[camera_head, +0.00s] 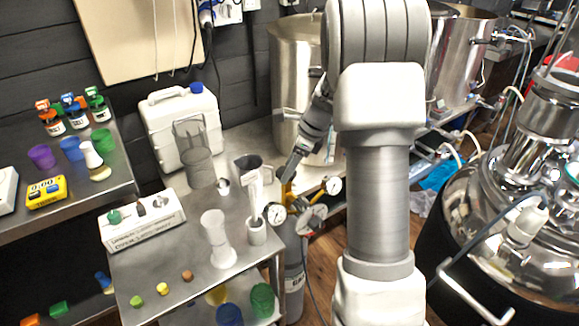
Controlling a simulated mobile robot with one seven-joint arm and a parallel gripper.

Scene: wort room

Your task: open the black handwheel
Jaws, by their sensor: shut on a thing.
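My gripper (289,176) reaches down from the upper right to the top of a brass valve (288,194) on a grey gas cylinder (293,268). Its dark fingers are shut at the top of this valve, where the black handwheel sits. The handwheel is small and dark and blends with the fingers, so its outline and turn cannot be made out. Two round white gauges flank the valve, one at left (277,213) and one at right (332,185). A grey disc (313,218) is in front of the valve.
A steel table with glassware, including a white cylinder (218,238), stands close left of the valve. A large steel pot (296,75) is behind it. A white jerrycan (185,125) stands at the back left. A shiny vessel (500,220) fills the right.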

